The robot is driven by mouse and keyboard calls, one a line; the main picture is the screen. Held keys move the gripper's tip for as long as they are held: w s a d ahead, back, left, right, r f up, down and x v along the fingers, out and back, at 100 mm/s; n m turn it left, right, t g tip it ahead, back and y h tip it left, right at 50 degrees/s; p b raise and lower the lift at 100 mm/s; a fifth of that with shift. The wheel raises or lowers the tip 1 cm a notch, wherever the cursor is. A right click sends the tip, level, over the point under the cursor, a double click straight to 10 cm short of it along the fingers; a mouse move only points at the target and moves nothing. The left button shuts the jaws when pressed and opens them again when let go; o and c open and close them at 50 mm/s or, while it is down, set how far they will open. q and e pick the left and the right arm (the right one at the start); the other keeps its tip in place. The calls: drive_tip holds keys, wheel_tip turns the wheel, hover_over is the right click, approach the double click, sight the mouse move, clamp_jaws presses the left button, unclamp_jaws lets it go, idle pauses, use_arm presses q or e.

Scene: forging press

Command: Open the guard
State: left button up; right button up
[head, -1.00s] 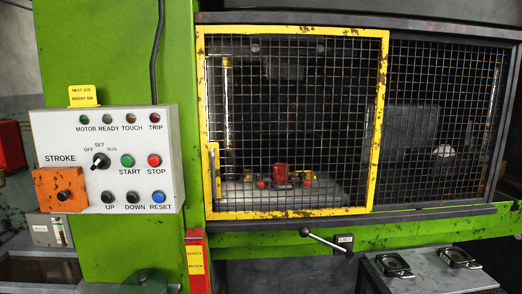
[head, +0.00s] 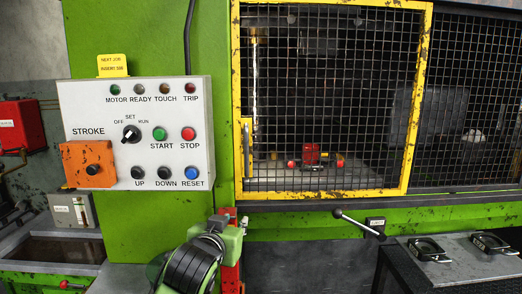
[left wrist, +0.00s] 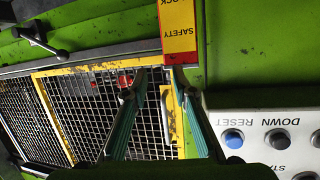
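The guard (head: 409,150) is a yellow-framed panel of black mesh across the left part of the press opening. It looks closed. My left gripper (head: 228,222) is in front of the green press frame, below the handle in the head view. In the left wrist view, which is upside down, its two green fingers (left wrist: 160,76) are apart with nothing between them. The guard (left wrist: 55,115) and handle (left wrist: 165,115) show beyond the fingers, and I see no contact. My right gripper is not in view.
A control panel (head: 100,115) with buttons is left of the guard. A red safety block (head: 231,270) stands beside my left gripper, partly hidden; its yellow label (left wrist: 179,28) shows in the wrist view. A lever (head: 358,224) sticks out below the guard. A side table (head: 465,265) is at right.

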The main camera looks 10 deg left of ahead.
sight(246, 147)
use_arm(q)
wheel_tip(246, 147, up, 16)
drive_tip(key=t, duration=0.3)
drive_tip(key=shift+n, duration=0.3)
drive_tip(key=w+p, duration=0.3)
drive_tip(key=w, duration=0.9)
drive_tip(key=shift+r+p, duration=0.1)
drive_tip(key=shift+p, duration=0.2)
drive_tip(key=shift+w+a, duration=0.1)
drive_tip(key=shift+w, duration=0.4)
clamp_jaws()
